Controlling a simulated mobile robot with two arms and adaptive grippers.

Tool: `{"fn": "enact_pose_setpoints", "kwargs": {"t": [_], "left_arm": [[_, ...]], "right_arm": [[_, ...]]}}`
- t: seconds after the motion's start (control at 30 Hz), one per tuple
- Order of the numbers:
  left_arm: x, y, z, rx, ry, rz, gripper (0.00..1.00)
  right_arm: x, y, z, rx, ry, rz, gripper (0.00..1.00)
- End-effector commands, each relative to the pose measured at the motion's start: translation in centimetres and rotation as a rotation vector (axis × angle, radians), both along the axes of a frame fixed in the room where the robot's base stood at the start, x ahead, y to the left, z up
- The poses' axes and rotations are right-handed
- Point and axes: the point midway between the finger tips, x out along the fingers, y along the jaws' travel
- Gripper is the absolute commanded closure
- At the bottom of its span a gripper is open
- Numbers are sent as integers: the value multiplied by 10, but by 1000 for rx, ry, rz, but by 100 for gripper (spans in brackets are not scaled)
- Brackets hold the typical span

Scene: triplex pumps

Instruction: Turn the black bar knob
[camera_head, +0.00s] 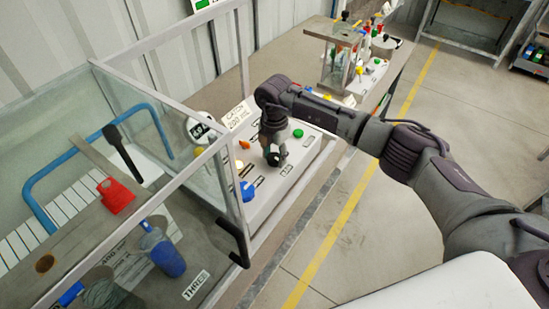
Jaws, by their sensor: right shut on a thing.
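My right gripper (276,154) reaches down onto the sloped control panel (259,205) in the middle of the view. It is shut on the black bar knob (271,159), which shows as a small dark shape at the fingertips. The gripper hides much of the knob, so its exact angle cannot be told. My left gripper is not in view.
On the same panel are a green button (298,133), an orange knob (244,144) and a blue knob (247,191). A glass-walled tank (150,165) with a black handle (236,243) stands left. A second pump unit (345,65) stands behind.

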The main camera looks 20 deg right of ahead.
Motion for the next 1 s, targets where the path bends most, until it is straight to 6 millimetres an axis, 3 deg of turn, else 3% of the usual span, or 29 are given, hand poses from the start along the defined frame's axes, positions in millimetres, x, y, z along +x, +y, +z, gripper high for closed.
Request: {"fn": "enact_pose_setpoints", "kwargs": {"t": [0.03, 1.0], "left_arm": [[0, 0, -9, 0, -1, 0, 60], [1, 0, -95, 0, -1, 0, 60]], "right_arm": [[1, -1, -4, 0, -3, 44, 90], [1, 0, -3, 0, -3, 966, 90]]}}
